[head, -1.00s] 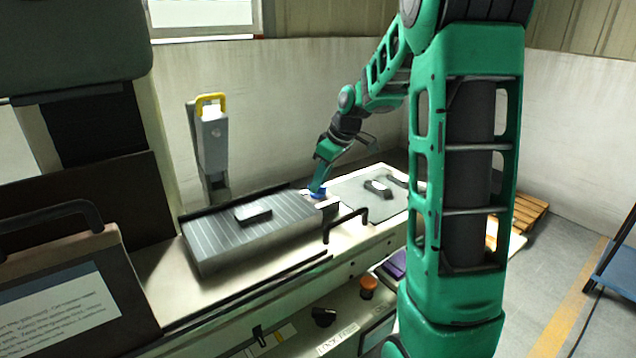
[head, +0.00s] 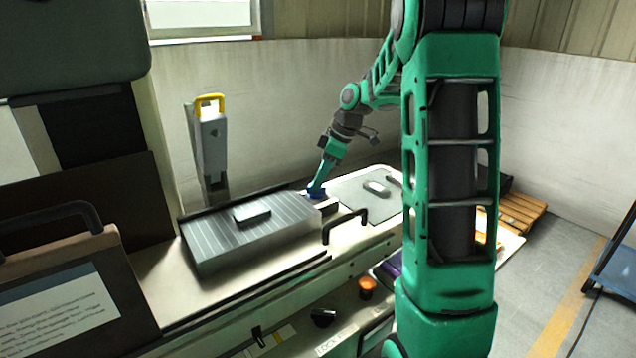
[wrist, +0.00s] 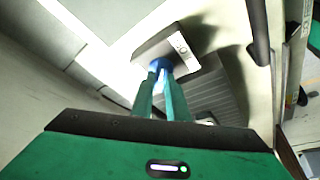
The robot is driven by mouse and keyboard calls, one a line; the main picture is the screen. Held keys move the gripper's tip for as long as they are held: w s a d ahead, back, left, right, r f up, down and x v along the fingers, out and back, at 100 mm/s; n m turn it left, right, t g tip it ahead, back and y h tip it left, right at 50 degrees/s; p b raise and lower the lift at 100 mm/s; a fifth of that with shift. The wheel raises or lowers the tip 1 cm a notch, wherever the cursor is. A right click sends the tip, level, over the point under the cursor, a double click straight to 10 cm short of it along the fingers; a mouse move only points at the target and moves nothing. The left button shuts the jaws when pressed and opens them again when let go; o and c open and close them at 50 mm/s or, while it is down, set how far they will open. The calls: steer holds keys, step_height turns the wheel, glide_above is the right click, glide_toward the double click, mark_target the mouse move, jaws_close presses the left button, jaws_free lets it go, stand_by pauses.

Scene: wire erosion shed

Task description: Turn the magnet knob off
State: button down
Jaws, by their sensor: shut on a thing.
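The magnet knob, a small blue piece (head: 315,194), sits at the far right end of the ribbed grey magnetic chuck (head: 228,252). It also shows in the wrist view (wrist: 159,64), in front of a pale end plate (wrist: 182,45) with small marks that I cannot read. My gripper (head: 317,186) reaches down to the knob from above. In the wrist view its two green fingers (wrist: 160,74) are closed on the knob and partly hide it. The knob's exact turn angle is too small to tell.
A dark block (head: 252,214) lies on the chuck. A black bar handle (head: 345,224) stands at the chuck's right. A grey mat (head: 350,192) with small parts lies beyond. A yellow-handled grey post (head: 210,145) stands behind. An orange button (head: 367,284) is on the front panel.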

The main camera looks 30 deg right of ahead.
steer(key=c, duration=1.7)
jaws_free()
steer(key=shift+r, duration=0.1)
steer(key=v, duration=1)
steer(key=shift+d+r, duration=0.2)
steer(key=shift+r, duration=0.05)
steer(key=shift+s, duration=0.1)
